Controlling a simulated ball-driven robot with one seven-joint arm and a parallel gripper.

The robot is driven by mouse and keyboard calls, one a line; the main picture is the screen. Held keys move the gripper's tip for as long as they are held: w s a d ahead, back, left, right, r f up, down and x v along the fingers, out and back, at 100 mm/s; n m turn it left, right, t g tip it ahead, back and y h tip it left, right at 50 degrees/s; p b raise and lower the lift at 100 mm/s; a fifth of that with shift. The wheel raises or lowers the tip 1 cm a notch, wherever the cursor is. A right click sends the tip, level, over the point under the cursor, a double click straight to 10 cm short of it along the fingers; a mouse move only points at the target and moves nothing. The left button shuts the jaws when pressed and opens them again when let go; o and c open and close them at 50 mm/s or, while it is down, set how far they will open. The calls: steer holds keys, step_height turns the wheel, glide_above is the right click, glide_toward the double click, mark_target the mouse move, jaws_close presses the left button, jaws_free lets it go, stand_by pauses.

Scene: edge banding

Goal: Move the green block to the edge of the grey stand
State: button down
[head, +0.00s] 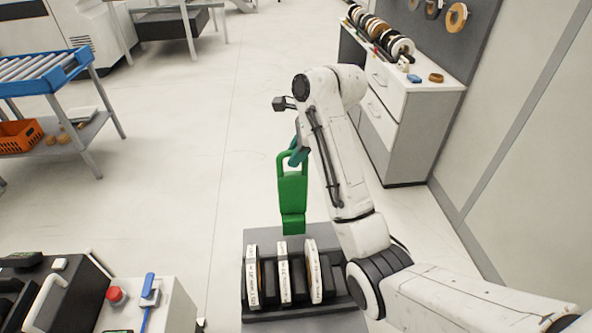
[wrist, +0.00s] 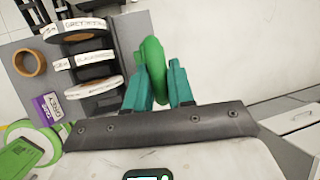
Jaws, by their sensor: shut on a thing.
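The green block (head: 292,190), a tall piece with a loop handle on top, hangs upright from my gripper (head: 298,153). In the wrist view the teal fingers of my gripper (wrist: 160,85) are shut on the green block (wrist: 153,60), on its handle. The grey stand (head: 260,237) lies below and holds several white-labelled rolls in a row. In the head view the block's lower end overlaps the stand's back part; it appears above it, but the exact gap is unclear. The stand (wrist: 125,35) also shows at left in the wrist view.
A white machine with a red button (head: 116,296) stands at lower left. A blue roller table (head: 45,75) with an orange crate (head: 18,136) is at upper left. A white cabinet (head: 425,105) carrying rolls stands at right. The floor behind the stand is clear.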

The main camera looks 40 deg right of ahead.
mark_target(292, 174)
steer(key=shift+f, duration=0.45)
steer(key=shift+s+a+f, duration=0.1)
steer(key=shift+f, duration=1.7)
steer(key=c, duration=1)
jaws_free()
steer(key=shift+f, duration=0.1)
